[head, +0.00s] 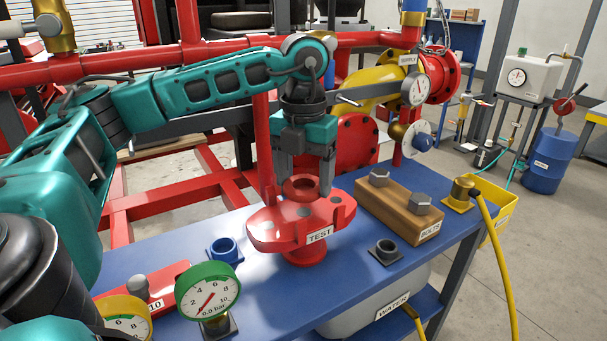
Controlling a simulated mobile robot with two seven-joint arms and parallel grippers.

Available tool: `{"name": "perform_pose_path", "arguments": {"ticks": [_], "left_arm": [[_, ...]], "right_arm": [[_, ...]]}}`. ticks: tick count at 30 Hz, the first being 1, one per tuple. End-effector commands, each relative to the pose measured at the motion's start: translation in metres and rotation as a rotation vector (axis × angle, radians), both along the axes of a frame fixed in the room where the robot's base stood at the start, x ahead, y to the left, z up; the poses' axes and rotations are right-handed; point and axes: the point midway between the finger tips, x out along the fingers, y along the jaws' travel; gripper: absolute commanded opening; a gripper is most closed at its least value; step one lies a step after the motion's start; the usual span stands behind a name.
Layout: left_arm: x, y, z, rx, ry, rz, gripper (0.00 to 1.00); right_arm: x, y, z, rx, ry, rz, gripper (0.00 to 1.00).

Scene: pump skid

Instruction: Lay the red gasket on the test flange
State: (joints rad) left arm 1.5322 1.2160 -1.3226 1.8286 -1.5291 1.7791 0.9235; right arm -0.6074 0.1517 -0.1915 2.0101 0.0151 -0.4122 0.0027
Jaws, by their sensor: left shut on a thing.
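The test flange (270,232) is a glossy red lobed disc on a short red stem, labelled TEST, on the blue bench. My left gripper (306,178) points straight down over the flange's middle, with one finger on either side of a red ring. The ring looks like the red gasket (301,197), and the gripper is shut on it. My right gripper is not in view.
A wooden block with bolts (398,209) stands right of the flange on the blue bench (345,266). A green-rimmed gauge (208,291), a blue socket (224,251) and a dark socket (385,251) stand nearby. Red pipework (150,54) runs behind.

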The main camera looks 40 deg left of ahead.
Motion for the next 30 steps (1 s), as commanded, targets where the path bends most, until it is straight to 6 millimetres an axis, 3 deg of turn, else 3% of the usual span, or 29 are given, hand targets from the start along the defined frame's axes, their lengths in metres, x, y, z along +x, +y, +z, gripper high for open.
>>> {"name": "perform_pose_path", "arguments": {"ticks": [30], "left_arm": [[0.0,0.0,-0.0092,0.0,0.0,0.0,0.44]], "right_arm": [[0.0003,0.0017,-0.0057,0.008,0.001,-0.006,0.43]]}}
